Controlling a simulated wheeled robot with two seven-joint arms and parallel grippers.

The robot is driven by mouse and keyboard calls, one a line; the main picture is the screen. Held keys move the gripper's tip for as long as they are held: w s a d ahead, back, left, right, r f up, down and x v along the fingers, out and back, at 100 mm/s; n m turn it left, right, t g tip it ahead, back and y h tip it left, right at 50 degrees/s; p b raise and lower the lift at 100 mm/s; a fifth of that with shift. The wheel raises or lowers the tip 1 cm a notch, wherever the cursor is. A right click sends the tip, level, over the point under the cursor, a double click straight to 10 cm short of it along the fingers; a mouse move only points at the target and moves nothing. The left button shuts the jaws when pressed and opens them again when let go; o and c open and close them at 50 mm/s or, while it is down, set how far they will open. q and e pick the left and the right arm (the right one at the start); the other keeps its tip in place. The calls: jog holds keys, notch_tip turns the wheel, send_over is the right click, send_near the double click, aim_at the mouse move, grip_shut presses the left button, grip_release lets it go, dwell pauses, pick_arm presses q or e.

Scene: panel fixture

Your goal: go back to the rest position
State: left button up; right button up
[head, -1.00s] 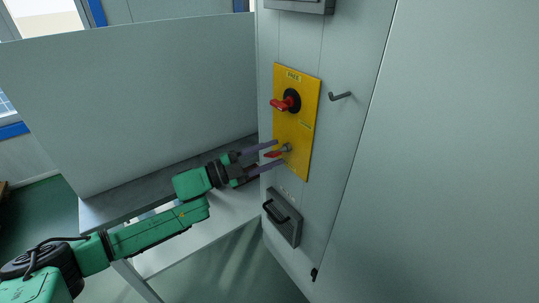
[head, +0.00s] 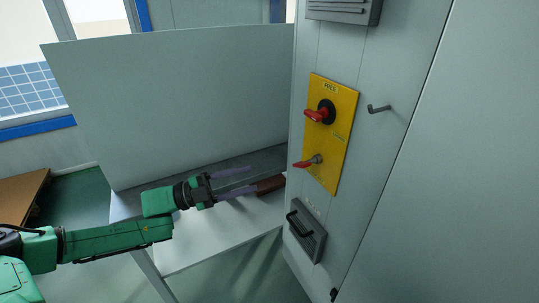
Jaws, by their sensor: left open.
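My left gripper (head: 253,179) reaches in from the left over the grey table, its two fingers apart with nothing seen held between them. It is to the left of the yellow panel (head: 342,140) on the cabinet side and clear of it. The panel carries an upper red rotary handle (head: 318,115) on a black disc and a lower red lever (head: 305,163) on a metal shaft. My right gripper is not in view.
The pale cabinet (head: 460,180) fills the right side, with a black-handled box (head: 306,232) low down and a small hook (head: 378,109). A brown object (head: 270,185) is by the lower fingertip. A grey upright board (head: 180,100) stands behind the table (head: 215,235).

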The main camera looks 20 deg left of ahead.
pick_arm(q)
jog(key=s+d+f+n+y, duration=0.1)
jog(key=d+f+n+y, duration=0.4)
jog(key=f, duration=0.3)
jog(key=d+f+n+y, duration=0.3)
jog(key=f+n+y, duration=0.3)
jog(key=f+n, duration=0.2)
jog(key=s+a+f+n+g+y, duration=0.2)
jog(key=s+a+f+n+g, duration=0.15)
jog(key=s, duration=0.45)
jog(key=s+a+f+n+g+y, duration=0.3)
jog(key=s+f+n+g, duration=0.15)
jog(key=s, duration=0.35)
notch_tip(320, 180, down, 18)
jog(key=s+g+p, duration=0.1)
jog(key=s+p, duration=0.2)
jog(key=s+a+f+g+p, duration=0.1)
jog(key=s+a+f+p, duration=0.1)
jog(key=s+f, duration=1)
jog(key=s, duration=0.4)
jog(key=shift+s+a+f+g, duration=0.2)
jog(key=shift+a+f+g, duration=0.05)
jog(key=shift+a+g, duration=0.05)
